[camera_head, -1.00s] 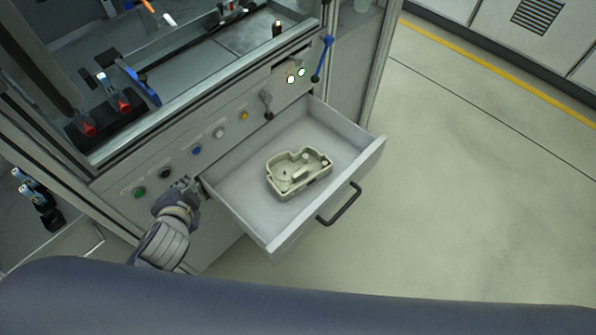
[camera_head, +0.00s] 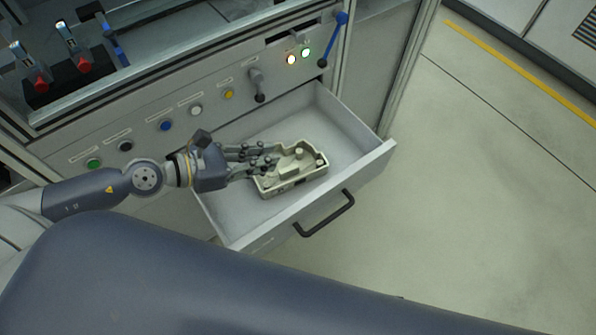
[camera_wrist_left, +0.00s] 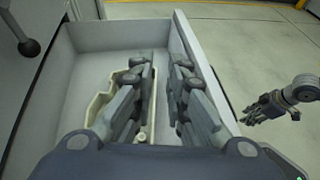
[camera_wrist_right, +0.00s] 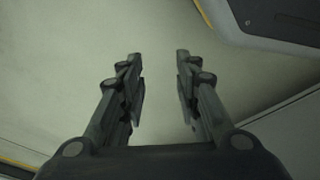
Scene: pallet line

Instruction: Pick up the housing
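The housing (camera_head: 297,167), a beige open shell with inner posts, lies in the open drawer (camera_head: 345,120). My left gripper (camera_head: 266,165) reaches in from the left, with its fingers over the housing's left end. In the left wrist view the left gripper (camera_wrist_left: 163,75) is open, and one finger covers part of the housing (camera_wrist_left: 100,103). Whether the fingers touch it cannot be told. My right gripper (camera_wrist_right: 155,65) is open and empty over bare floor; it also shows in the left wrist view (camera_wrist_left: 262,110), outside the drawer.
The drawer's front panel carries a black handle (camera_head: 325,214). Above the drawer is a panel with coloured buttons, a dark lever (camera_head: 258,85) and a blue-handled lever (camera_head: 334,40). The floor to the right is clear.

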